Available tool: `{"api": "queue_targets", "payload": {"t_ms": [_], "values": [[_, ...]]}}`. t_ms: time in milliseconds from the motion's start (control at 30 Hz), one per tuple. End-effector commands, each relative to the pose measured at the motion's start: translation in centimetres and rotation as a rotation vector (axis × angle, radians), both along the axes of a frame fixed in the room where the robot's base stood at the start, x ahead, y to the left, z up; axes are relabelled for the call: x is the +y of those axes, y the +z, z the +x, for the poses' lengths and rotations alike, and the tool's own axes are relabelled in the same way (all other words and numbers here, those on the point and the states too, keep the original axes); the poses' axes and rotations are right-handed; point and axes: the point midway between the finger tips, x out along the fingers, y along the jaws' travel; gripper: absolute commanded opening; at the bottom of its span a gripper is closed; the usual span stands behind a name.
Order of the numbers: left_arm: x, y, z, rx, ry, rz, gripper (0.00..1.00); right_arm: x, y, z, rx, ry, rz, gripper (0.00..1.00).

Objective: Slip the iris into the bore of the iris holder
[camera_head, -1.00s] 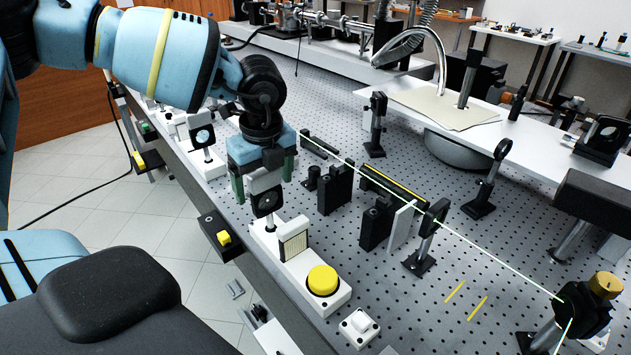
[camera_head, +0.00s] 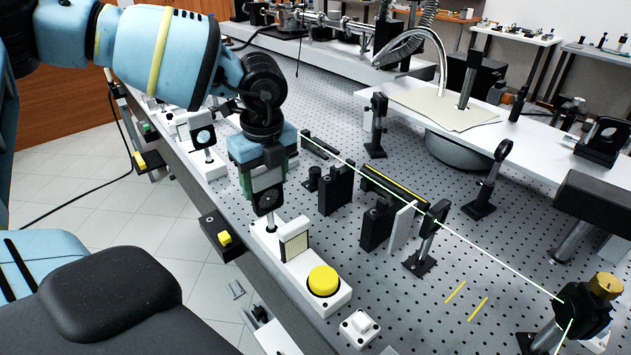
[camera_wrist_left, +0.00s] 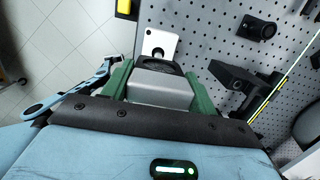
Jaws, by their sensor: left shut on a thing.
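My left gripper (camera_head: 263,180) is shut on the iris (camera_head: 268,200), a dark square plate with a round opening and a grey upper part. The iris is upright and its short stem points down at the left end of a white base (camera_head: 262,236), which I take for the iris holder. Whether the stem is in the bore or just above it I cannot tell. In the left wrist view the green fingers (camera_wrist_left: 160,88) flank the grey block, and the white base (camera_wrist_left: 160,40) shows beyond it with a small dark hole. My right gripper is not in view.
On the white base stand a pale patterned card (camera_head: 295,243) and a yellow button (camera_head: 323,281). A black box with a yellow button (camera_head: 222,238) hangs at the bench edge. Black blocks (camera_head: 335,188) and a green beam lie to the right on the perforated bench.

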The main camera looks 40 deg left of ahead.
Motion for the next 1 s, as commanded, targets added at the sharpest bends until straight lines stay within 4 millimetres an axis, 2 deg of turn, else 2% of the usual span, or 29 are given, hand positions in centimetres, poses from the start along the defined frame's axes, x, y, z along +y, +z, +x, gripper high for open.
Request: {"api": "queue_targets", "payload": {"t_ms": [533,767,1000], "values": [[0.0,2.4,0.0,-0.002,0.000,0.000,0.31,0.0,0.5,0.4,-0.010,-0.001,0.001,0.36],[0.0,2.8,0.0,-0.001,0.001,0.000,0.31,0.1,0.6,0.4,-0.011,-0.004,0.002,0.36],[0.0,4.7,0.0,-0.004,0.002,0.000,0.31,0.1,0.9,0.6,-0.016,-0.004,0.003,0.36]]}}
